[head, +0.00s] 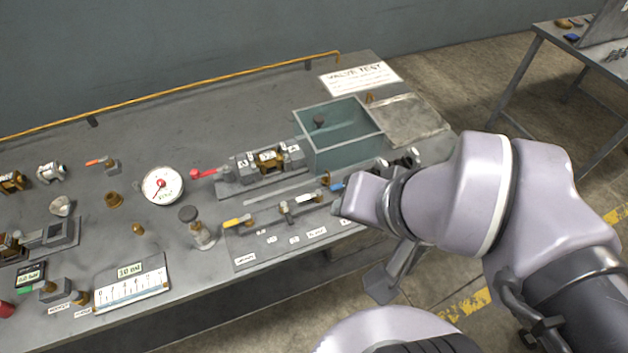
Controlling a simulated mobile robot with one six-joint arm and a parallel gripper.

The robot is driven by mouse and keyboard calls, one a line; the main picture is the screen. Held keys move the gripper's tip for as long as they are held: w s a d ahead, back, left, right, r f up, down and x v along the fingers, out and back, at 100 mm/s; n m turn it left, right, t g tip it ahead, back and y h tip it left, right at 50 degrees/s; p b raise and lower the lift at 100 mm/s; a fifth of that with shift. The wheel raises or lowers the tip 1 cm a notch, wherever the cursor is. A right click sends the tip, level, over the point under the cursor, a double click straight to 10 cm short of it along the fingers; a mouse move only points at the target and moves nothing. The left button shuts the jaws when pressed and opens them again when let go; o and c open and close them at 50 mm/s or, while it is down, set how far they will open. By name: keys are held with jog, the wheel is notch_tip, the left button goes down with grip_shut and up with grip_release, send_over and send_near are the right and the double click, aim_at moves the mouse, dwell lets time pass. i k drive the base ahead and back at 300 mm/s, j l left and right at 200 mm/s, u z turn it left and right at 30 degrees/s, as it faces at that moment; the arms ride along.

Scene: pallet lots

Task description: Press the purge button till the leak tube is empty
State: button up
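My arm reaches in from the right, and its pale wrist (364,199) is over the front right part of the bench. I make out no gripper fingers; the wrist hides that spot. Behind the wrist's left side is a labelled valve panel (245,258) with yellow, white and blue handles. A thin pale bar or tube (280,192) lies along its back edge; I cannot tell if it is the leak tube or holds liquid. Dark round knobs with white collars (413,155) stand beside the wrist. The purge button cannot be picked out; the labels are too small to read.
A teal open tank (345,154) stands behind the panel, next to a clamp fixture (262,165). A gauge (162,187), a capped glass bottle (203,236), a scale plate (131,285) and several loose fittings lie leftward. The bench's back middle (210,120) is clear.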

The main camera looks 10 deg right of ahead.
aim_at(76, 296)
jog(key=u, duration=2.2)
